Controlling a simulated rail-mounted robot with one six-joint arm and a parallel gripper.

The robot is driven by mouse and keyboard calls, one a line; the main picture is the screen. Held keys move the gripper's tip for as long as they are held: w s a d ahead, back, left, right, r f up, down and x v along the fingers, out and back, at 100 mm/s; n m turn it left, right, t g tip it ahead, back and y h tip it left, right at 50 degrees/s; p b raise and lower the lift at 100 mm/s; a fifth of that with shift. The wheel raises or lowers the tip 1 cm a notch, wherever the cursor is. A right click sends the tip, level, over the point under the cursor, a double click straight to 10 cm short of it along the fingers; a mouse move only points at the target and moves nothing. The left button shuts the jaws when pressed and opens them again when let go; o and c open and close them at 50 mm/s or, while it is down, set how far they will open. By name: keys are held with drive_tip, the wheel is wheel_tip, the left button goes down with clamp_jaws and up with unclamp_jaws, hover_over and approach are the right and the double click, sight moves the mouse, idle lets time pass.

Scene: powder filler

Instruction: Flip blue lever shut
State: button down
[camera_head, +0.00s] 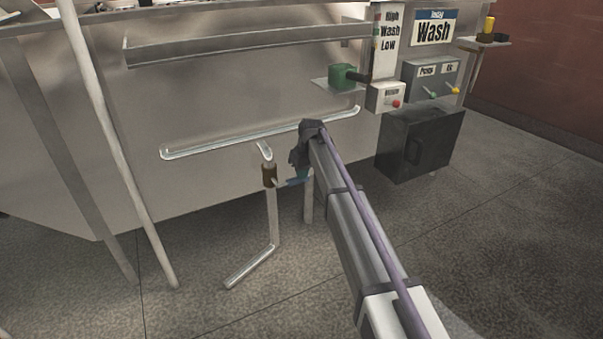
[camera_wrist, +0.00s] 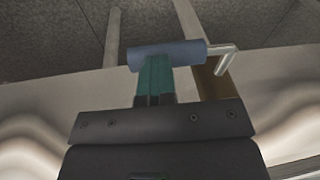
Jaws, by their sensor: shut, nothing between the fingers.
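The blue lever (camera_head: 294,182) sticks out to the right of a brown valve (camera_head: 269,175) on the drain pipe under the metal tank. In the wrist view the blue lever (camera_wrist: 180,51) lies crosswise, with a bent metal stem (camera_wrist: 229,58) at its right end. The brown valve body (camera_wrist: 213,82) is partly hidden behind my gripper. My gripper (camera_head: 302,174) is at the lever's outer part. Its teal fingers (camera_wrist: 154,68) are shut and empty, with their tips against or very close to the lever; contact cannot be told.
A long metal rail (camera_head: 235,138) runs along the tank (camera_head: 190,100) above the valve. The drain pipe (camera_head: 272,220) drops and bends near the floor. Tank legs (camera_head: 115,150) stand at the left. A dark box (camera_head: 420,145) hangs at the right, below the control panels.

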drive_tip(key=shift+d, duration=0.1)
wheel_tip(320, 180, up, 11)
drive_tip(key=d+p, duration=0.1)
drive_tip(key=p, duration=1)
drive_tip(key=shift+s+d+f, duration=0.15)
drive_tip(key=shift+s+d, duration=0.2)
drive_tip(key=s+d+m+h, duration=0.1)
drive_tip(key=s+d+m, duration=0.2)
drive_tip(key=s+d, duration=0.75)
drive_tip(key=s+d+m+p, duration=0.15)
drive_tip(key=s+d, duration=0.25)
drive_tip(key=s, duration=1.3)
drive_tip(key=s+d+m+h+b, duration=0.1)
drive_tip(key=s+d+m, duration=0.2)
drive_tip(key=s+d, duration=0.7)
drive_tip(key=s+a+r+p, duration=0.1)
drive_tip(key=r+p, duration=1.7)
drive_tip(key=s+a+r+p, duration=0.1)
drive_tip(key=a+r+p, duration=0.1)
drive_tip(key=r+p, duration=1.7)
drive_tip(key=shift+r+g, duration=0.25)
drive_tip(key=shift+g, duration=0.15)
